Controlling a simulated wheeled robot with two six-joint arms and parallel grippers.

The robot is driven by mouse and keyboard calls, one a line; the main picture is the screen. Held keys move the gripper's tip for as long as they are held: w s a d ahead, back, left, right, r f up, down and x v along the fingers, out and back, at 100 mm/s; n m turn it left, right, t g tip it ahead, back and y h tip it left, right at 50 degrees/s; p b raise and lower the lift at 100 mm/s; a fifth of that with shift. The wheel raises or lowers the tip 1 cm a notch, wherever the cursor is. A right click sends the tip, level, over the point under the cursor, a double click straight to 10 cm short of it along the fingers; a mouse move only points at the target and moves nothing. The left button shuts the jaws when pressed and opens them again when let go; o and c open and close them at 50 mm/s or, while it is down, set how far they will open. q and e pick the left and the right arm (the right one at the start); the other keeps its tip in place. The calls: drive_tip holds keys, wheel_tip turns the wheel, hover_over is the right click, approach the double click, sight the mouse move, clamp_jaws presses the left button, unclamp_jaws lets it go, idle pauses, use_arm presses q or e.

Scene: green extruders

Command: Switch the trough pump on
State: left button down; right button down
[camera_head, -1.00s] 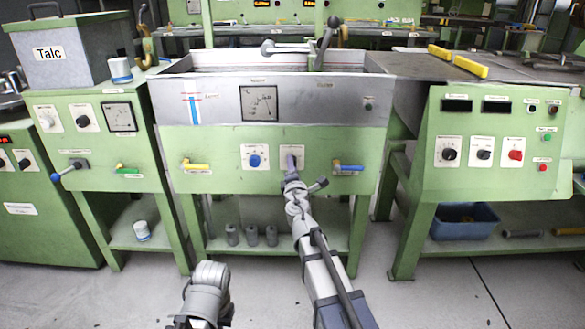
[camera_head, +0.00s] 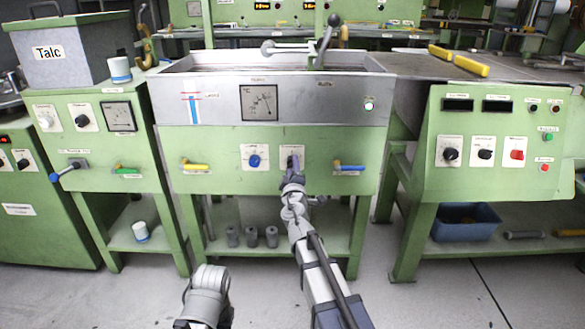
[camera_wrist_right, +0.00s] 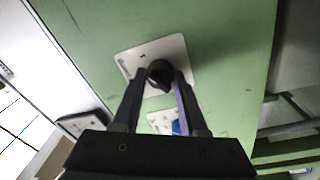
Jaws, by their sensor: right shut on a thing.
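The steel trough (camera_head: 225,108) sits on a green cabinet (camera_head: 222,140). Its front panel carries a blue knob (camera_head: 254,161) and, right of it, a black knob on a white plate, mostly hidden by my right gripper (camera_head: 291,163) in the head view. The right wrist view shows the black knob (camera_wrist_right: 159,73) between the two fingers of my right gripper (camera_wrist_right: 160,80), which is shut on it. The lamp (camera_head: 369,106) at the trough's right end is lit. My left arm shows at the bottom, but its gripper does not.
A yellow-handled valve (camera_head: 195,167) and a blue-handled valve (camera_head: 349,168) flank the knobs. A green control panel (camera_head: 492,125) stands to the right, and a Talc bin (camera_head: 62,55) is at the left. A swing handle (camera_head: 331,30) rises behind the trough.

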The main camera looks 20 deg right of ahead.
idle(0.5)
drive_tip(key=shift+c, duration=2.3)
unclamp_jaws()
drive_tip(key=v, duration=0.7)
drive_tip(key=shift+s+a+b, duration=0.15)
drive_tip(key=shift+s+b, duration=0.15)
drive_tip(key=shift+s, duration=0.1)
drive_tip(key=shift+m, duration=0.3)
